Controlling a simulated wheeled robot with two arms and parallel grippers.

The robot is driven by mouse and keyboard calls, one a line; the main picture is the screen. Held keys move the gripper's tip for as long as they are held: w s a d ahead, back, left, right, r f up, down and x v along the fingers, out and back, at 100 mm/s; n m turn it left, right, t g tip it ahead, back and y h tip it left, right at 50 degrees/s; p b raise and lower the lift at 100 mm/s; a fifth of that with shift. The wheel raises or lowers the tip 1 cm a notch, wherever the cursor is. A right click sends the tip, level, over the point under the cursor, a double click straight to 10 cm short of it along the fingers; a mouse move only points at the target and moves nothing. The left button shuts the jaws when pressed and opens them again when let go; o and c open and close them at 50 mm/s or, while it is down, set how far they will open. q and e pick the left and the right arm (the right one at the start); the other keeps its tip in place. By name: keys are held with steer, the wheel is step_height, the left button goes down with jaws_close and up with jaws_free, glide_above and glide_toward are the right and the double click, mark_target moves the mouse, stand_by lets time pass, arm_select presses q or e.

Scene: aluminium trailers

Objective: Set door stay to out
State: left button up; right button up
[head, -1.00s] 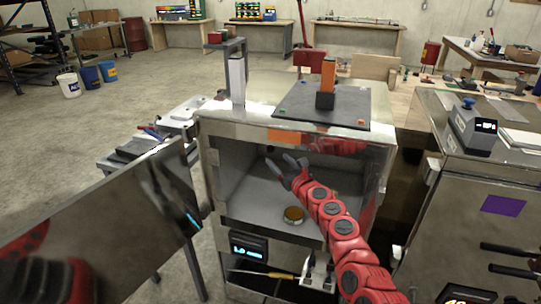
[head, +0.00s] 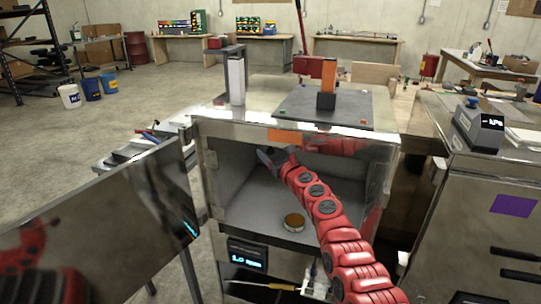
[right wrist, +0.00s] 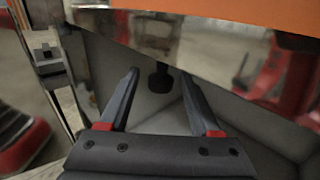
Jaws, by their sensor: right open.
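The metal cabinet (head: 285,128) stands open in the middle of the head view, its door (head: 110,220) swung out to the left. My right gripper (head: 272,157) is inside the opening, just below the top front edge, toward the upper left. In the right wrist view its two dark fingers (right wrist: 160,98) are spread apart and empty. A small dark knob-like part (right wrist: 160,78) shows beyond and between the fingertips, below the metal top edge; I cannot tell whether it is the door stay. My left gripper is not in view.
A second metal cabinet (head: 478,200) stands to the right. The open door takes up room on the left.

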jaws_close()
stand_by(1.4)
